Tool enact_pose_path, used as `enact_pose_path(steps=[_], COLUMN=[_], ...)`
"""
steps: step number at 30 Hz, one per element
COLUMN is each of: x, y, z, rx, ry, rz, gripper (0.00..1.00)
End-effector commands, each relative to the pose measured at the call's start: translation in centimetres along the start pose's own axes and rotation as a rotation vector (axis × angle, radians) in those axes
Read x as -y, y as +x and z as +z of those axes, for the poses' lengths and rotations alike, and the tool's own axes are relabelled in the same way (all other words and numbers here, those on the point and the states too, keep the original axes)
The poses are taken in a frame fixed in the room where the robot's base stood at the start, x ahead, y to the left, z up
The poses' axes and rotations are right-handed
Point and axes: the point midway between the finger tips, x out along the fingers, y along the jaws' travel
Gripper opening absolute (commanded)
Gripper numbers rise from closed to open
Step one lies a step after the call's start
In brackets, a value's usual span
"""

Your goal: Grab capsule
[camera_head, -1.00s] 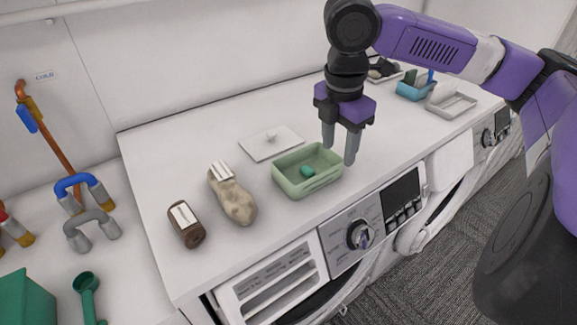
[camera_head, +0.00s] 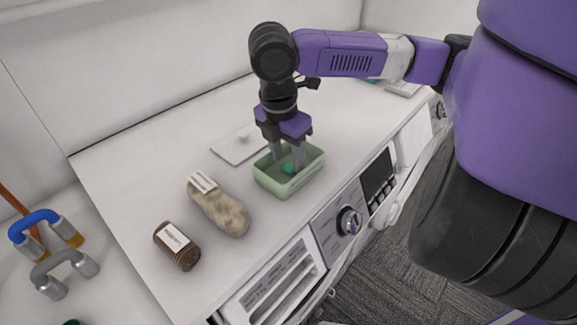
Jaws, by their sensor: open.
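The capsule (camera_head: 289,168) is a small teal-green piece lying inside a light green open box (camera_head: 274,188) on the white machine top. My gripper (camera_head: 288,165) points down into the box, with its two grey fingers apart. The fingertips are low inside the box, close to the capsule and seemingly on either side of it. The near finger and box wall hide part of the contact area, so I cannot tell whether a finger touches the capsule.
A flat white lid (camera_head: 238,146) with a knob lies behind the box. A beige pouch-like object (camera_head: 222,210) and a brown bottle (camera_head: 177,246) lie to its left. Blue (camera_head: 46,226) and grey (camera_head: 64,270) handles are at far left. The machine's front edge and dial (camera_head: 349,221) are to the right.

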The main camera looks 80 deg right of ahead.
Motion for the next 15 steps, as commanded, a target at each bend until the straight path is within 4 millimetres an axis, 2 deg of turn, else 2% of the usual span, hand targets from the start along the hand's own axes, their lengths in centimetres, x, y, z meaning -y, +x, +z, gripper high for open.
enact_pose_path(steps=[4,12,15], x=[0.0,0.0,0.0], y=[1.4,1.7,1.7], z=[0.0,0.0,0.1], rx=[0.000,0.000,0.000], ry=[0.002,0.001,0.001], rz=[0.000,0.001,0.001], gripper=[0.47,0.47,0.28])
